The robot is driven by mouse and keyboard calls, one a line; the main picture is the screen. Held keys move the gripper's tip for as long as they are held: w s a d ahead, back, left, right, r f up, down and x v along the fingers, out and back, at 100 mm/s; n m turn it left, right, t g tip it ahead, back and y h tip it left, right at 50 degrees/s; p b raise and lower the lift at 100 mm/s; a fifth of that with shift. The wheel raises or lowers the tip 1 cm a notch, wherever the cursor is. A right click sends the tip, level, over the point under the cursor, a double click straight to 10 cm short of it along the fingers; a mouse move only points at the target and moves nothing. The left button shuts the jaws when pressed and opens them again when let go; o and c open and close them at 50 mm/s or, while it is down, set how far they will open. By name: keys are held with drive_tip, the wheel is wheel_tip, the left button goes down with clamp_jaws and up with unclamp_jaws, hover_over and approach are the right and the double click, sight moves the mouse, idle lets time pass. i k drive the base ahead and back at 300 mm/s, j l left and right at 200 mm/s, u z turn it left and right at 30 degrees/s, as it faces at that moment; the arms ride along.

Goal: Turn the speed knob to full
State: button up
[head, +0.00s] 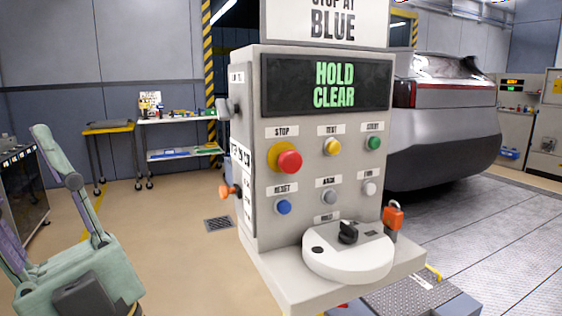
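A grey control pedestal (250,200) stands at the centre of the head view. A black knob (348,233) with a pointer shape sits on a white round dial plate (335,265) on its lower ledge. A grey knob (229,108) and an orange knob (230,191) stick out of the pedestal's left side. The side labels are too oblique to read fully, so I cannot tell which knob is marked speed. The screen (335,84) reads "HOLD CLEAR" in green. My gripper is not in view.
The front panel has a red stop button (289,162) and several smaller buttons. An orange padlock (393,218) is at the ledge's right. A grey car (445,125) stands behind right. Tables (180,122) stand along the back wall.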

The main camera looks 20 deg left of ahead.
sight(226, 110)
drive_tip(key=i+j+z, duration=0.2)
drive_tip(key=j, duration=0.25)
drive_tip(key=j+z, duration=0.2)
drive_tip(key=j, duration=0.25)
drive_tip(key=j+z, duration=0.2)
drive_tip(key=j, duration=0.3)
drive_tip(key=i, duration=0.1)
